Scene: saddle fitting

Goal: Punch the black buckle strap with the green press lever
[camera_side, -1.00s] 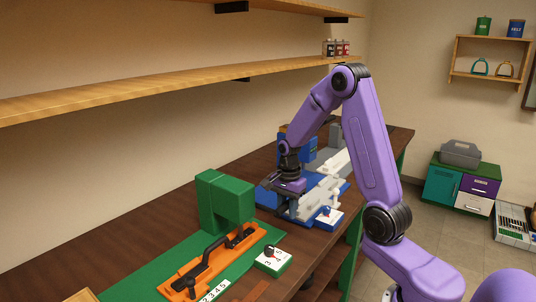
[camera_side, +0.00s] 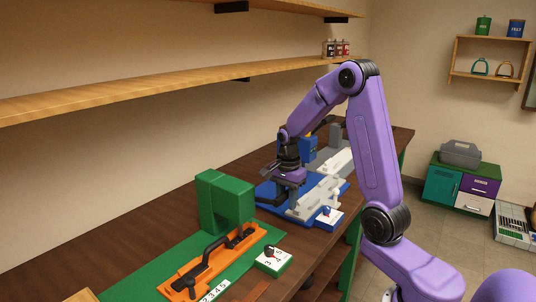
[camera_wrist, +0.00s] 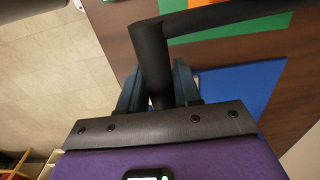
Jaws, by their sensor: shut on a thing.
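The green press (camera_side: 226,203) stands on a green mat at the left of the bench. In front of it is an orange fixture (camera_side: 190,272) with a long black piece (camera_side: 228,240) on it. I cannot tell whether that piece is the buckle strap or a handle. My gripper (camera_side: 285,193) is to the right of the green press, over the left part of the blue station. In the wrist view its fingers are shut on a dark round handle (camera_wrist: 152,55), joined to a dark bar (camera_wrist: 215,16).
A blue base plate (camera_wrist: 238,85) lies close beside my fingers. The blue station holds a pale fixture (camera_side: 320,195). A numbered dial block (camera_side: 272,261) sits by the orange fixture. A long wooden shelf (camera_side: 150,92) runs above the bench.

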